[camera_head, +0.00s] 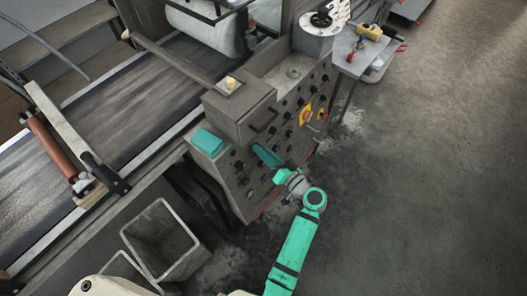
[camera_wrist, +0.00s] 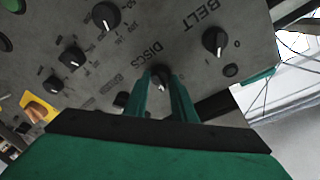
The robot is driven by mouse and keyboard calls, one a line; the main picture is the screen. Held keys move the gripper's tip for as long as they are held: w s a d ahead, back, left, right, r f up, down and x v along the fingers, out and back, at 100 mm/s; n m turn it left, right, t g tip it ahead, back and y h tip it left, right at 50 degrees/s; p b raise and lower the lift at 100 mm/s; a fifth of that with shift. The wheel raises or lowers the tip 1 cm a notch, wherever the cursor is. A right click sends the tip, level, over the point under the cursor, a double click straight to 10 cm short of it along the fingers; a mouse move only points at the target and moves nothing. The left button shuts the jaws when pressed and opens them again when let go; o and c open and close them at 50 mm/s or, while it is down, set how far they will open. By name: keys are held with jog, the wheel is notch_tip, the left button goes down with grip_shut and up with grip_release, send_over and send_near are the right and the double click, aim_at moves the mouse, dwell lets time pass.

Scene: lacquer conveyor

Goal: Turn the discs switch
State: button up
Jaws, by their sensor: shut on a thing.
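The discs switch (camera_wrist: 160,72) is a black rotary knob beside the printed word DISCS on the grey control panel (camera_wrist: 190,60) in the wrist view. My gripper (camera_wrist: 165,85) is at the knob, with its two green fingers on either side of it, shut on it. The fingers hide part of the knob. In the head view my gripper (camera_head: 266,156) reaches the front of the control panel (camera_head: 243,182), and the discs switch is hidden there.
The belt knob (camera_wrist: 215,40) is close on the right, and other black knobs (camera_wrist: 106,15) are on the left. A yellow switch plate (camera_head: 306,114) is on the panel. A grey bin (camera_head: 161,240) stands below the conveyor (camera_head: 100,110). Floor at right is clear.

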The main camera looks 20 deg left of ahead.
jog(key=shift+m+h, duration=0.5)
jog(key=shift+m, duration=1.6)
jog(key=o, duration=1.1)
jog(key=shift+c, duration=0.2)
jog(key=shift+d, duration=0.1)
jog(key=v, duration=1)
jog(key=shift+s+d, duration=0.25)
jog(key=shift+d, duration=0.05)
jog(key=shift+r, duration=0.15)
